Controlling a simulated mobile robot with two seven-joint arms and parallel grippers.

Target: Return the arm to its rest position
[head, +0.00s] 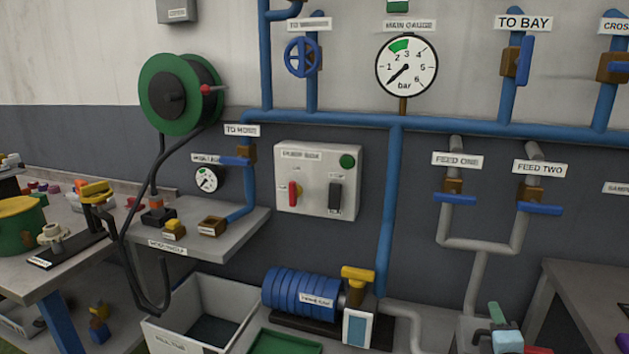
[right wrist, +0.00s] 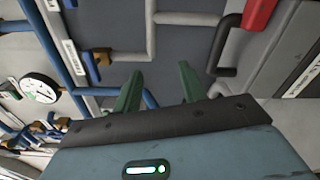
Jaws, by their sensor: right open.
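My right gripper (head: 497,316) shows at the bottom right of the head view, with a green finger and a teal body cut off by the lower edge. It is in front of the grey pipes below the FEED ONE and FEED TWO labels. In the right wrist view its two green fingers (right wrist: 157,88) stand apart with nothing between them. Most of the right arm is out of view. My left gripper is not in view.
A blue pump (head: 300,290) and an open grey bin (head: 235,285) stand low at the centre. Grey feed pipes (head: 478,270) run behind my right gripper. A grey bench (head: 595,275) is at the right. A red-ended dark handle (right wrist: 236,50) shows in the wrist view.

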